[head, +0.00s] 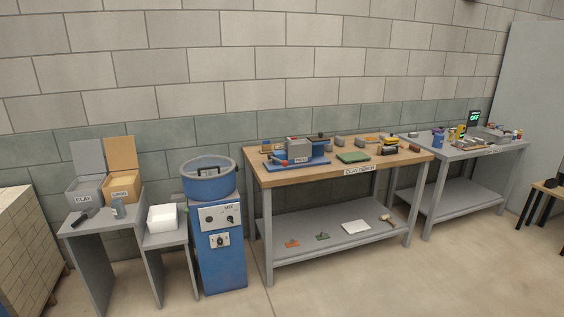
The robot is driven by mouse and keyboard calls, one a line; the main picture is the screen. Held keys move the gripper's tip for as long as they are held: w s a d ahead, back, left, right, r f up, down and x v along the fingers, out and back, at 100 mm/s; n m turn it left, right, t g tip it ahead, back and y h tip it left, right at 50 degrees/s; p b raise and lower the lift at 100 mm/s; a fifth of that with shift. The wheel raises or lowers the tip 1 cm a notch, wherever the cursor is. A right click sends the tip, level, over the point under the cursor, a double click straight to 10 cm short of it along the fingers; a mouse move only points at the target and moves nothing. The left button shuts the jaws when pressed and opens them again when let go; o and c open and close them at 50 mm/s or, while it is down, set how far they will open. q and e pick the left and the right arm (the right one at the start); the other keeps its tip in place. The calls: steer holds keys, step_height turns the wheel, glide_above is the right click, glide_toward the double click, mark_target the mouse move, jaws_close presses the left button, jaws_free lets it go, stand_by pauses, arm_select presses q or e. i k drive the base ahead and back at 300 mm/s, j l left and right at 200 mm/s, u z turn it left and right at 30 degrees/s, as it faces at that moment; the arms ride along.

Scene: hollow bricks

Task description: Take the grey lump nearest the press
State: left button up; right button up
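The press (299,151), a grey block-like body on a blue base, stands at the left of the wooden-topped clay bench (408,157). A small grey lump (338,141) sits at the back of the bench, right of the press, and looks like the nearest one to it. A second grey lump (360,142) sits a little further right. They are small and far off, so their exact shape is hard to tell. Neither of my grippers is in view.
A green mat (352,157) lies in front of the lumps. A blue drum machine (209,180) stands left of the bench. A grey side table (510,144) crowded with items adjoins the right. The floor (350,280) before the bench is clear.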

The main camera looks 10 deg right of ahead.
mark_target(328, 147)
steer(key=i+l+z, duration=0.25)
steer(key=i, duration=0.3)
steer(key=i+l+z, duration=0.2)
steer(key=i, duration=0.35)
steer(key=i+j+z, duration=0.1)
steer(key=i+z, duration=0.15)
steer(key=i, duration=0.3)
steer(key=i+j+z, duration=0.2)
steer(key=i, duration=0.35)
steer(key=i+z, duration=0.25)
steer(key=i, duration=0.35)
steer(key=i+j+z, duration=0.2)
steer(key=i+j, duration=0.15)
steer(key=i, duration=0.15)
